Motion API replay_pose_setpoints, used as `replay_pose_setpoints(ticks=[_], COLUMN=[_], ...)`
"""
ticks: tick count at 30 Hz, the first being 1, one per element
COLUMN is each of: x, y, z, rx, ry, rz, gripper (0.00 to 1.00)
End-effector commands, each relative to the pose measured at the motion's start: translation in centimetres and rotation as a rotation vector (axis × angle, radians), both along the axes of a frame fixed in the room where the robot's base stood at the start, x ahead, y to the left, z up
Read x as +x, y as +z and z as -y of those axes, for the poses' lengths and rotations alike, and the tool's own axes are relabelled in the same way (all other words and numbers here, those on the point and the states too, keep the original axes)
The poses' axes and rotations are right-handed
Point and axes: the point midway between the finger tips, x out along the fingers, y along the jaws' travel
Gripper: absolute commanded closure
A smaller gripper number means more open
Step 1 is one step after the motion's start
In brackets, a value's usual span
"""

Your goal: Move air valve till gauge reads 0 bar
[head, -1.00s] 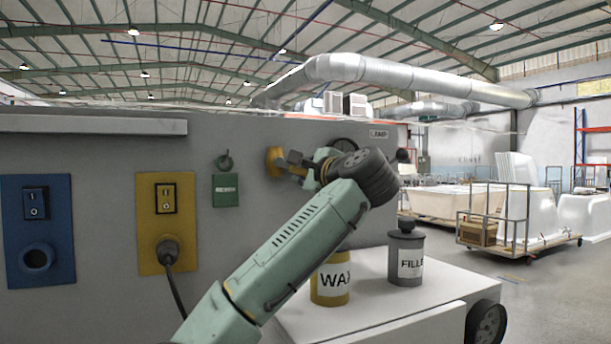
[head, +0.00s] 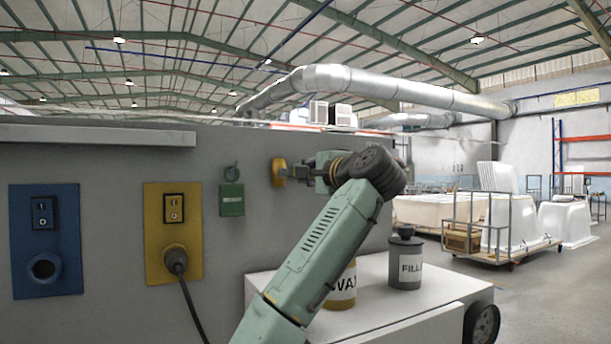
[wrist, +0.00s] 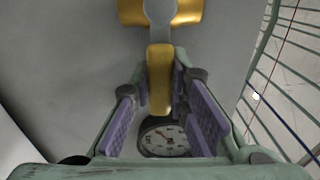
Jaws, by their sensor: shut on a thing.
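The air valve has a yellow handle (wrist: 160,80), which runs down the middle of the wrist view between the purple finger pads. More yellow valve metal (wrist: 187,12) shows at the top of that view. In the head view a yellow part (head: 279,172) sits on the grey wall. My gripper (wrist: 172,100) is shut on the handle; in the head view it is at the wall (head: 298,170), partly hidden by my wrist. The gauge (wrist: 161,136) is a round dark-rimmed dial below the handle, partly covered by my gripper; its reading is too small to tell.
A green padlock-like tag (head: 231,199), a yellow switch plate with plug (head: 153,255) and a blue switch plate (head: 68,265) are on the wall to the left. A WAX can (head: 346,287) and a FILLER can (head: 406,262) stand on a white cart (head: 375,318) below my arm.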

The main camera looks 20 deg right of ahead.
Motion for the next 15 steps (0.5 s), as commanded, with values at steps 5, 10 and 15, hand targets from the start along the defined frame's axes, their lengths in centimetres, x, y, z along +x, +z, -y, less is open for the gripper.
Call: replay_pose_setpoints(ticks=[5,10,15], x=[0.02,0.01,0.00], y=[0.06,0.03,0.01], z=[-0.08,-0.05,-0.03], rx=[0.001,0.001,0.002], ry=[0.001,0.000,0.000], rz=[0.001,0.001,0.000], gripper=[0.75,0.63,0.63])
